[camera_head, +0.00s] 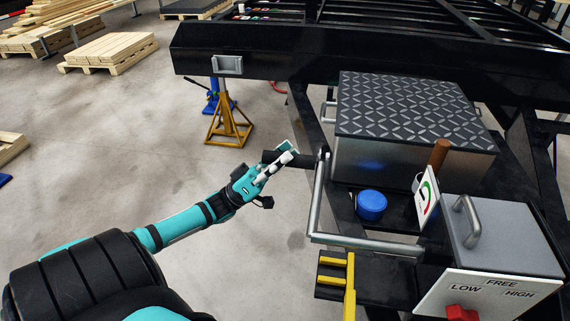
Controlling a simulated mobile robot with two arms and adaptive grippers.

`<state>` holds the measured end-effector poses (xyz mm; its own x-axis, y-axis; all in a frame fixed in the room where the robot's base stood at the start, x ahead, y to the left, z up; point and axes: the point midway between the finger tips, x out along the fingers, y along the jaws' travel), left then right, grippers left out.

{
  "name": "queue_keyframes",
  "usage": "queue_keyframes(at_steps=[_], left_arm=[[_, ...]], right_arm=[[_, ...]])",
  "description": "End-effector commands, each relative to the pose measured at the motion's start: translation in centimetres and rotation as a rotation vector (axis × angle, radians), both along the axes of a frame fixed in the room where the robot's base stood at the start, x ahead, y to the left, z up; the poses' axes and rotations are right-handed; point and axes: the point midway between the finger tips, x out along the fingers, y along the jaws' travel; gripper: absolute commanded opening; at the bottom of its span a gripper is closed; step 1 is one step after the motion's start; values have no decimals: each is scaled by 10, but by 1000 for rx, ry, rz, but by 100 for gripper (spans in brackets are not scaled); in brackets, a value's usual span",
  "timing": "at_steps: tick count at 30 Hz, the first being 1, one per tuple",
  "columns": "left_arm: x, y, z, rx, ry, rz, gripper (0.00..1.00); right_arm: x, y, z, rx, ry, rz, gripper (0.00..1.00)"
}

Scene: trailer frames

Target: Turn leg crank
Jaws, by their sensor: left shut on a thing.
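The leg crank (318,200) is a bent grey metal bar at the side of the black trailer frame. Its lower arm runs right toward the grey gearbox, and its upright arm ends at the top in a black grip (304,160) that points left. My left gripper (284,158), teal and white, reaches in from the left and is shut on this black grip. The fingers cover part of the grip. My right gripper is not in view.
A box with LOW, FREE and HIGH labels and a red knob (461,313) is at the lower right. A yellow bracket (349,283), a blue round can (371,205) and a tread-plate toolbox (410,108) are near the crank. A yellow stand (229,127) is behind.

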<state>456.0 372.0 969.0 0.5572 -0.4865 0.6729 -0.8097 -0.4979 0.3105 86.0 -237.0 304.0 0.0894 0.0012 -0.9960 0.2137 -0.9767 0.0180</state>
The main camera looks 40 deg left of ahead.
Motion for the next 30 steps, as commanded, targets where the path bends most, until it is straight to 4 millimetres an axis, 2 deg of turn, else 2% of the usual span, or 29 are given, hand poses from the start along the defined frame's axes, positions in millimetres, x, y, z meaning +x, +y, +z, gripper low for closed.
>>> queue_keyframes(at_steps=[6, 12, 29, 30], left_arm=[[-7, -5, 20, 67, -116, -7, 0], [-12, -8, 28, 104, -170, -7, 0], [-14, -11, 31, 119, -192, -10, 0], [-14, -11, 30, 120, -191, -10, 31]], right_arm=[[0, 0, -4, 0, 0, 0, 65], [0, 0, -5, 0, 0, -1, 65], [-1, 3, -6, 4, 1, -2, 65], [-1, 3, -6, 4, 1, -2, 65]])
